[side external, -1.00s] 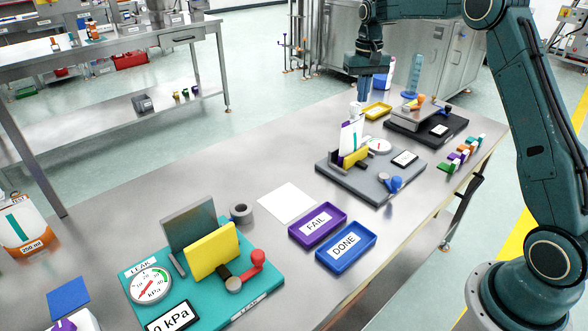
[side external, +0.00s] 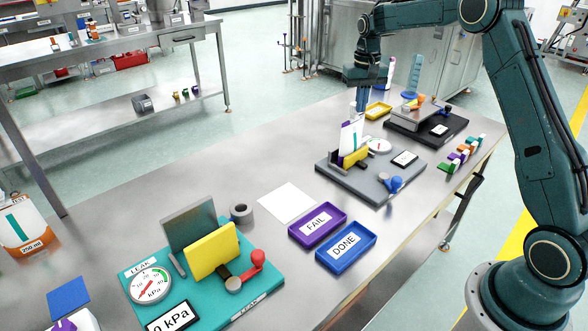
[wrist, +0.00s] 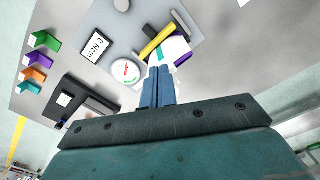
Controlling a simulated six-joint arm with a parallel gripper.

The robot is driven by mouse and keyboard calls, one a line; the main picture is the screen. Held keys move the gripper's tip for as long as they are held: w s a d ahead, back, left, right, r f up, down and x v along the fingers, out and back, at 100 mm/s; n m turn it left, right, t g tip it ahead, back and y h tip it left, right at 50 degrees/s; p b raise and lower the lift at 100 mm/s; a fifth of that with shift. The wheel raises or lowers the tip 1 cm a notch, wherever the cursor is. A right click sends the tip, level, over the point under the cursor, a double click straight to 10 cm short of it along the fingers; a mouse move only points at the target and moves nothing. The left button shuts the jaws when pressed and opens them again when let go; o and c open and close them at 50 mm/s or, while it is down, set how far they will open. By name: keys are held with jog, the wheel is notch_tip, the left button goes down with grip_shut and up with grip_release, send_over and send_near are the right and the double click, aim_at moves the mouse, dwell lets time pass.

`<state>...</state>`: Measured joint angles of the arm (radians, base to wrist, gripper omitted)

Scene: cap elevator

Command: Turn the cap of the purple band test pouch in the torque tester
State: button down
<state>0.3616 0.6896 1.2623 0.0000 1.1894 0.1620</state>
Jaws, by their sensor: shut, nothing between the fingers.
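The purple band test pouch (side external: 351,134) stands upright in the torque tester, its white face and a bit of purple showing above the yellow clamp block (side external: 356,156). The grey torque tester base (side external: 373,189) has a dial, a display and a blue knob. In the wrist view the pouch (wrist: 177,49) lies just beyond my fingertips, and the display (wrist: 97,43) reads 0 Ncm. My gripper (side external: 361,108) is shut and empty, pointing down right by the pouch's top. The cap is mostly hidden by the fingers, and I cannot tell whether they touch it.
A black device (side external: 428,126) and a yellow tray (side external: 377,111) stand behind the tester. The purple FAIL tray (side external: 318,224), blue DONE tray (side external: 346,246) and teal leak tester (side external: 262,289) are nearer. A white sheet (side external: 287,202) lies mid-table.

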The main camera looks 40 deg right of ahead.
jog(key=shift+w+d, duration=0.25)
jog(key=shift+w, duration=0.3)
dwell(0.9)
jog(key=shift+a, duration=0.15)
dwell(0.7)
jog(key=shift+s+a, duration=0.2)
jog(key=shift+s, duration=0.05)
dwell(0.4)
notch_tip(320, 180, up, 6)
dwell(0.8)
jog(key=shift+s+d+r, duration=0.1)
jog(key=shift+s+r, duration=0.2)
jog(key=shift+r, duration=0.25)
